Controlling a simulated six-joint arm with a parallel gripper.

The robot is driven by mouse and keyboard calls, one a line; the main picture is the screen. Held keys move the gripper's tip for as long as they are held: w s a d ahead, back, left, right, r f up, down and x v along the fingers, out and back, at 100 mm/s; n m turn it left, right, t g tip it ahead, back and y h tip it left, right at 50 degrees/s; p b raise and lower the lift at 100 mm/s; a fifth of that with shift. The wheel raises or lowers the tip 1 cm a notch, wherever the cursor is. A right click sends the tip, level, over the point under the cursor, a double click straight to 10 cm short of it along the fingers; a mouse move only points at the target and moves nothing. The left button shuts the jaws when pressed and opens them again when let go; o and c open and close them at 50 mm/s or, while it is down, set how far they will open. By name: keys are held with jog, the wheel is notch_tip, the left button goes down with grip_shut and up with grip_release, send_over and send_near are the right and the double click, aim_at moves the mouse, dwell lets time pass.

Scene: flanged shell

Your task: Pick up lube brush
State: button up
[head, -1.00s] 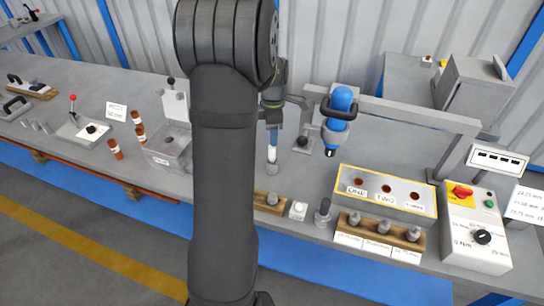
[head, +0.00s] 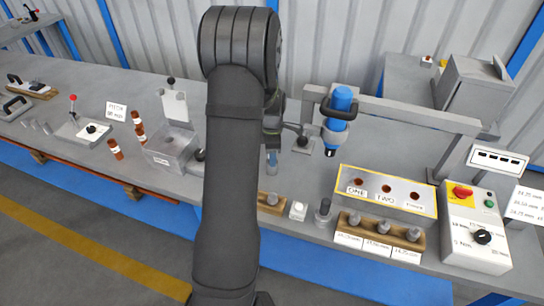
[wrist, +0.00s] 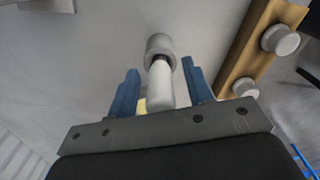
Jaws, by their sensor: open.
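The lube brush appears to be the pale upright piece (wrist: 160,82) in the wrist view, a narrow white shaft with a dark neck and a wider round grey-white part at its far end. My gripper (wrist: 159,72) has its two blue fingers apart, one on each side of the shaft. Whether either finger touches the shaft cannot be told. In the head view my gripper (head: 271,161) shows only in part at the right edge of my arm, over the bench. My arm hides most of the brush there.
A wooden rack (head: 385,232) with grey knobs stands at the right, before a yellow-edged panel (head: 388,190). A blue tool (head: 340,115) hangs from a grey frame. A grey box (head: 170,150) stands left of my arm.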

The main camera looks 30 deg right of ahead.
grip_shut()
notch_tip(320, 180, up, 9)
jog(key=shift+w+a+r, duration=0.15)
jog(key=shift+a+r, duration=0.05)
jog(key=shift+r, duration=0.05)
jog(key=w+a+f+g+h, duration=0.1)
jog(key=w+a+h, duration=0.5)
jog(key=w+a, duration=0.3)
jog(key=a, duration=0.2)
jog(key=shift+a+f+g+h, duration=0.15)
jog(key=shift+a+g+h, duration=0.15)
jog(key=shift+a+g, duration=0.1)
